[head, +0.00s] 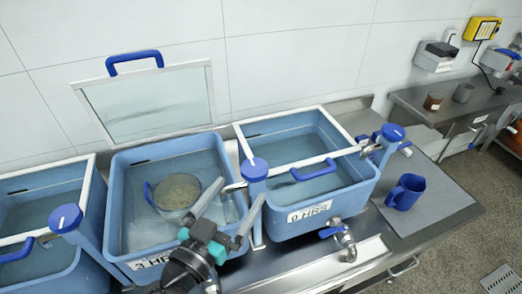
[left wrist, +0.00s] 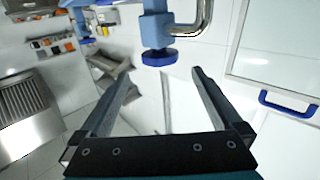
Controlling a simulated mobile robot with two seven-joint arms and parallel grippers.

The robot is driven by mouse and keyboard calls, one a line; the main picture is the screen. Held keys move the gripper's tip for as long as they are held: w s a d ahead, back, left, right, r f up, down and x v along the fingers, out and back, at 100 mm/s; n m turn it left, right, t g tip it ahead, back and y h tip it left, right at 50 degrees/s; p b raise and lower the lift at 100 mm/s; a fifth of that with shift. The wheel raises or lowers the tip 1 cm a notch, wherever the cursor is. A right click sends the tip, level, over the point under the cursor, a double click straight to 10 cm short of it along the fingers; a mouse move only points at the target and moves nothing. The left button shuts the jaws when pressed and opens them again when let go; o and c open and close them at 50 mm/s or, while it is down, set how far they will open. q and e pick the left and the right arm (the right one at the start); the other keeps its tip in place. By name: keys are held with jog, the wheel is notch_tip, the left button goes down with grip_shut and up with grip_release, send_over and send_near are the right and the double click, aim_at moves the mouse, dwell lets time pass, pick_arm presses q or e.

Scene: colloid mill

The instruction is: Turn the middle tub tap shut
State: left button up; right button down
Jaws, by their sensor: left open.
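The middle tub (head: 125,245) is blue, labelled 3 HRS, and holds water. Its tap is a blue post with a round blue knob (head: 254,167) bearing a white mark, at the tub's right side. A metal spout (head: 234,187) reaches left from the post over the tub. My left gripper (head: 241,188) is open and empty, its two fingers pointing up towards the post. In the left wrist view the knob (left wrist: 159,57) appears beyond the gap between the open fingertips (left wrist: 161,74), apparently apart from them. My right gripper is not in view.

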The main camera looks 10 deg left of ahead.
aim_at(258, 162)
pick_arm(q)
jog(key=w, duration=0.1)
jog(key=w+p, duration=0.1)
jog(key=w, duration=0.1)
jog(key=w+p, duration=0.1)
jog(key=shift+w+d+r, duration=0.15)
jog(key=shift+w+d, duration=0.25)
jog(key=w+p, duration=0.1)
jog(key=w, duration=0.1)
jog(key=w+d+p, duration=0.1)
jog(key=w, duration=0.2)
jog(key=shift+w, duration=0.1)
jog(key=shift+w+d, duration=0.15)
jog(key=shift+w, duration=0.55)
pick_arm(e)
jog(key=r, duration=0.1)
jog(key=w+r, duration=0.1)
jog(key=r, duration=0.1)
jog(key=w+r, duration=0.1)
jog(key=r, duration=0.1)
pick_arm(q)
jog(key=c, duration=1.3)
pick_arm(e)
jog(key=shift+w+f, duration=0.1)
pick_arm(q)
jog(key=shift+f+h, duration=0.2)
jog(key=shift+h, duration=0.1)
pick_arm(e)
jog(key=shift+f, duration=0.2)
